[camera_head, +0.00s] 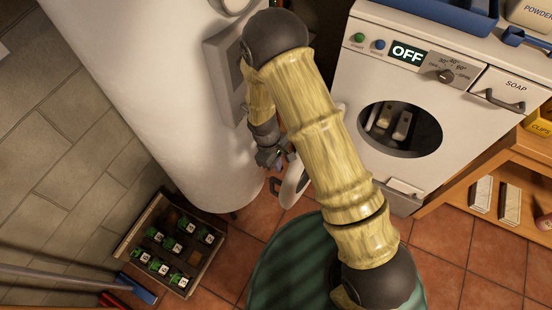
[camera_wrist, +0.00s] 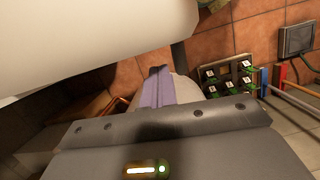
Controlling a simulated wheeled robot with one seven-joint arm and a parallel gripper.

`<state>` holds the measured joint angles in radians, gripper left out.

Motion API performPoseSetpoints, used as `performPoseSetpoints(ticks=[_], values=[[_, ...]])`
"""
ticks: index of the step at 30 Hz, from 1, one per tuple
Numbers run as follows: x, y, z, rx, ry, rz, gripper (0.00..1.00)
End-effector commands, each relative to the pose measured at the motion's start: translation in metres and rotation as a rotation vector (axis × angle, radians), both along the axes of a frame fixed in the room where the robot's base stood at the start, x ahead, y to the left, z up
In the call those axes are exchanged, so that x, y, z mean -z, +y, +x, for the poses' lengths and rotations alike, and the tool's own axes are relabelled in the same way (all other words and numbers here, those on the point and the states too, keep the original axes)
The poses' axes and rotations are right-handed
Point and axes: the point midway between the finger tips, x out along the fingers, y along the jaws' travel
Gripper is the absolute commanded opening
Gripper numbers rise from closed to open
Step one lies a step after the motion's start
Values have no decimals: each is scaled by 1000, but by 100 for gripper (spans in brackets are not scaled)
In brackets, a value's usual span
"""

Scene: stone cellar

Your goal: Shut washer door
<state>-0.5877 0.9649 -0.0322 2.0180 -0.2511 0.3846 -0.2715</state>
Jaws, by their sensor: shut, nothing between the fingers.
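The white washer (camera_head: 345,85) stands at the right in the head view, with a dark round opening (camera_head: 425,130) and pale items inside. Its door (camera_head: 293,185) stands swung open to the left, seen nearly edge-on as a pale rim and partly hidden by my arm. A dark handle-like piece (camera_head: 275,186) shows at its left side. My gripper (camera_head: 272,158) is shut and empty, close above the door's upper left part; whether they touch cannot be told. In the wrist view, my closed fingers (camera_wrist: 157,86) point away over the floor, beside a pale curved surface.
A big white cylinder (camera_head: 140,80) stands close left of my gripper. A crate of small labelled items (camera_head: 205,245) sits on the floor. Broom handles (camera_head: 60,275) lie lower left. A wooden shelf (camera_head: 485,165) adjoins the washer at right. A blue tray (camera_head: 440,12) sits on the washer.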

Motion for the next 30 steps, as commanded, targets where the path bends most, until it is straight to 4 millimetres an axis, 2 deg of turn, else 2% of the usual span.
performPoseSetpoints(ticks=[6, 12, 30], values=[[32, -8, -4, 0, 2, -2, 0], [49, -10, -6, -2, 0, 0, 0], [51, -16, -5, -17, 0, 0, 0]])
